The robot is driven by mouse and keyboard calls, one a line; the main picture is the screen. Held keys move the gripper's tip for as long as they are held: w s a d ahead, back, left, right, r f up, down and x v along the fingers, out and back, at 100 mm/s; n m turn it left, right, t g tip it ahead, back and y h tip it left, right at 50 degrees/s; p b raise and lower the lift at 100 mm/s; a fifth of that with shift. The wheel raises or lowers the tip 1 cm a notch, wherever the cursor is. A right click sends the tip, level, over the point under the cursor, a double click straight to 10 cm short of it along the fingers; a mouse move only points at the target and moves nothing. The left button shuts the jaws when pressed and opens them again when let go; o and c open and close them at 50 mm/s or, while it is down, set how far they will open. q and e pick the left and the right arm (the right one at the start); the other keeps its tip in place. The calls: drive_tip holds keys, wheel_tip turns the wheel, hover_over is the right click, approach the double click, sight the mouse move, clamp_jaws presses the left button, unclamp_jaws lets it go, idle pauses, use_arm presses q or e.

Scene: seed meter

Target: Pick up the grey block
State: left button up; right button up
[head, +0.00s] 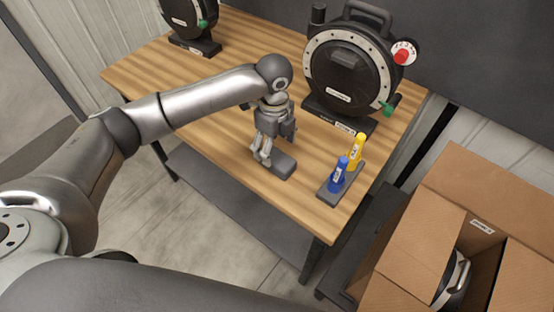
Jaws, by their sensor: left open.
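The grey block (281,169) is a small dark grey piece with rounded edges. It lies on the wooden table (225,127) near its front edge, in the middle of the view. My left gripper (264,157) points down at the block's left end, with its fingers close around or beside that end. It is open. I cannot tell whether the fingers touch the block. The gripper's body hides part of the table behind it. My right gripper is not in view.
A large black round seed meter (345,75) stands behind the gripper, with a red knob (402,56). An open cardboard box (425,210) is at lower right.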

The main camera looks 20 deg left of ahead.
sight(277, 157)
use_arm(q)
drive_tip(key=f, duration=0.1)
drive_tip(key=f+p, duration=0.1)
drive_tip(key=f, duration=0.2)
drive_tip(key=shift+d+f+p, duration=0.35)
drive_tip(key=shift+f, duration=0.6)
drive_tip(key=c, duration=0.8)
